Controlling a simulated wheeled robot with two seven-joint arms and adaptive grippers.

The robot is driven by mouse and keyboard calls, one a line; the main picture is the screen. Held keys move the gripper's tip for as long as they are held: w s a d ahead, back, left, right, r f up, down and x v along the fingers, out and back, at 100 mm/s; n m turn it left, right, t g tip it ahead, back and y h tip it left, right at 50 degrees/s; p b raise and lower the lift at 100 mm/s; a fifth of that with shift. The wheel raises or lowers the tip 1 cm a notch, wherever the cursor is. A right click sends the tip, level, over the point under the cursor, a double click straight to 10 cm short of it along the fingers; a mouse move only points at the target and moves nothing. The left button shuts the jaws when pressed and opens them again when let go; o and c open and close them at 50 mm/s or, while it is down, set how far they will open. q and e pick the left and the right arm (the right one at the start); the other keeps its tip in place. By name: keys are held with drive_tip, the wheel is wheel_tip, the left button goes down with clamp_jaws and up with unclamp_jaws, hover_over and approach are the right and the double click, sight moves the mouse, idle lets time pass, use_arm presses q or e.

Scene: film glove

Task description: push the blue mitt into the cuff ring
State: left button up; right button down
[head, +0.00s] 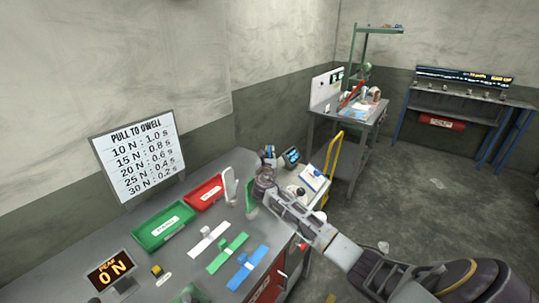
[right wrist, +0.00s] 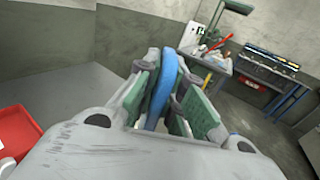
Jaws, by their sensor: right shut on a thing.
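My right gripper (head: 266,176) reaches in from the lower right, over the far right end of the grey bench. In the right wrist view its green-padded fingers (right wrist: 165,92) are shut on the blue mitt (right wrist: 165,80), which shows as a narrow upright blue strip between them. In the head view only a small patch of blue (head: 268,151) shows beyond the gripper. I cannot make out the cuff ring for certain, and the gripper hides part of that area. My left gripper is not in view.
A white upright piece (head: 229,186) and a green one (head: 251,197) stand left of my gripper. A red bin (head: 205,194), a green bin (head: 163,226) and flat white, green and blue crosses (head: 246,268) lie on the bench. A small blue-screened device (head: 292,156) stands beyond.

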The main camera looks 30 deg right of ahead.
drive_tip(key=shift+f, duration=0.15)
drive_tip(key=c, duration=1.5)
unclamp_jaws()
drive_tip(key=shift+o, duration=0.2)
drive_tip(key=v, duration=1.2)
drive_tip(key=shift+a, duration=0.1)
